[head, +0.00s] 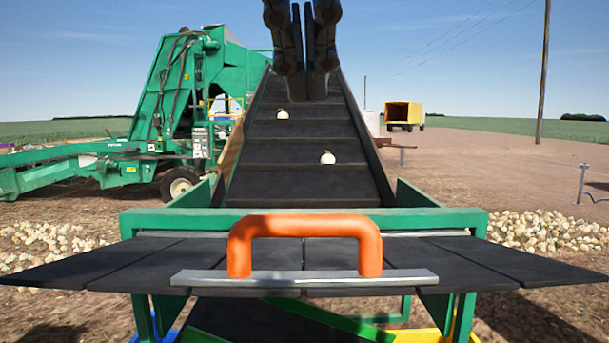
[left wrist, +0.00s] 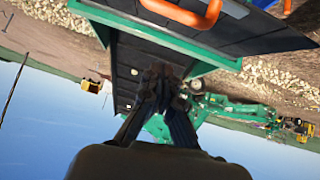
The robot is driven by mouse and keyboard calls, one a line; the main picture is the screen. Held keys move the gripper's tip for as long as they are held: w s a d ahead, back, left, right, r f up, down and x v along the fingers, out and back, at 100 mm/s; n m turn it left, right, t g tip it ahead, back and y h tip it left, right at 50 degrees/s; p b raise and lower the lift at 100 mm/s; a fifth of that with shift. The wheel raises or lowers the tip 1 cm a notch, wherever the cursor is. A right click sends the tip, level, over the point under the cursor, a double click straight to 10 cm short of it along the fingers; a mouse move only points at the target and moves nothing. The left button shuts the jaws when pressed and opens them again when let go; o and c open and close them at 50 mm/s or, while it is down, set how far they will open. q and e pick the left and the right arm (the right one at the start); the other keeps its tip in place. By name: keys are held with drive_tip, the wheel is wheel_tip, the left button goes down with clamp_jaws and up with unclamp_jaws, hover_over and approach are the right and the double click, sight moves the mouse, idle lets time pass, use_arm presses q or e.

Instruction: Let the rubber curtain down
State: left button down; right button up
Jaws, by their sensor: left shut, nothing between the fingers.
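The rubber curtain (head: 480,262) is a set of black strips held out nearly flat at the near end of the conveyor. An orange handle (head: 305,227) stands on a grey metal bar (head: 305,278) across the curtain. In the left wrist view, the curtain (left wrist: 235,35) and the orange handle (left wrist: 198,15) show at the top, partly cut off. My left gripper (head: 305,88) hangs above the upper belt, beyond and well above the handle, touching neither. Its fingers are shut and empty; they also show in the left wrist view (left wrist: 161,72). My right gripper is not in view.
A green frame bar (head: 450,219) crosses behind the handle. The black conveyor belt (head: 305,180) slopes up behind it with two pale onions (head: 327,157) on it. A green machine (head: 160,110) stands at left. Onion piles (head: 545,230) lie on both sides.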

use_arm(q)
drive_tip(key=y, duration=0.1)
drive_tip(key=p, duration=0.2)
hover_over(302, 221)
drive_tip(key=w, duration=0.1)
drive_tip(key=shift+t, duration=0.3)
drive_tip(key=f, duration=0.5)
drive_tip(key=shift+w+f, duration=0.2)
drive_tip(key=shift+f, duration=0.1)
drive_tip(key=f, duration=0.1)
drive_tip(key=s+f, duration=0.1)
drive_tip(key=f, duration=0.1)
drive_tip(key=shift+s+f, duration=0.35)
drive_tip(key=shift+s, duration=0.1)
drive_tip(key=shift+w+f, duration=0.1)
drive_tip(key=shift+w, duration=0.05)
drive_tip(key=shift+w, duration=0.1)
drive_tip(key=shift+f, duration=0.1)
